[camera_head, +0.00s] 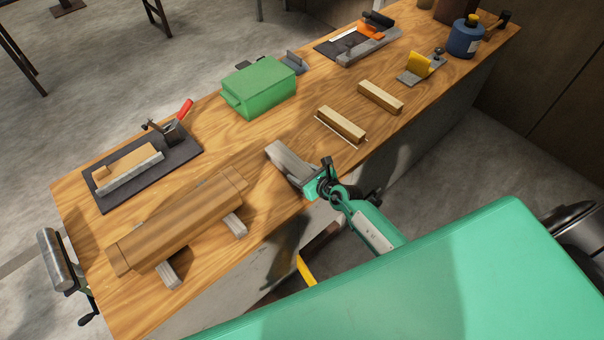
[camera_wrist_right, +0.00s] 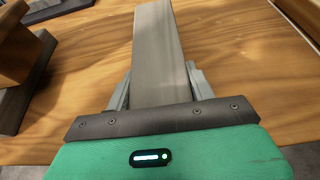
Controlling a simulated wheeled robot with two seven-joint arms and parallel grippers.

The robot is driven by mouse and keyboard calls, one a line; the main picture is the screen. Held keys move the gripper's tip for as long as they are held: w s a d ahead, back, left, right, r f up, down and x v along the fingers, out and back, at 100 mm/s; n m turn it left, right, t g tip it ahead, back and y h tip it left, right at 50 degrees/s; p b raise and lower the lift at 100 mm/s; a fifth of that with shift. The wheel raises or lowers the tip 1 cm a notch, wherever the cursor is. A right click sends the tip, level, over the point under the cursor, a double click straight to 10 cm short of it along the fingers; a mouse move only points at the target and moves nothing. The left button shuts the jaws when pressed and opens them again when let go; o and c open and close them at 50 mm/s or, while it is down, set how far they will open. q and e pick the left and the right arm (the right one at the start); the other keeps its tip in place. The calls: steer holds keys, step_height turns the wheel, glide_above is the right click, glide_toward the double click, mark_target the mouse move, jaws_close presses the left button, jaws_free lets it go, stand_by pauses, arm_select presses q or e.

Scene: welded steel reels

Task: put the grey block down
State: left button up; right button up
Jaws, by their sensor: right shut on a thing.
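The grey block (camera_head: 287,162) is a long bar that reaches out from my right gripper (camera_head: 309,184) over the wooden bench, near its front edge. In the right wrist view the grey block (camera_wrist_right: 160,52) lies between the two jaws of my right gripper (camera_wrist_right: 160,88), which are shut on it. It points away from the wrist, over the wood. I cannot tell whether its underside touches the bench top. My left gripper is in neither view.
A brown wooden piece (camera_head: 178,222) rests on two grey supports left of the block. Two wooden bars (camera_head: 341,124) (camera_head: 380,97) lie to the right. A green box (camera_head: 259,87) stands behind. The bench top (camera_head: 226,144) between these is bare.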

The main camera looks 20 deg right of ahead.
steer(key=shift+f, duration=0.1)
steer(key=o, duration=1.2)
steer(key=shift+r, duration=0.3)
steer(key=shift+s, duration=0.35)
steer(key=v, duration=1.1)
steer(key=shift+s+d, duration=0.15)
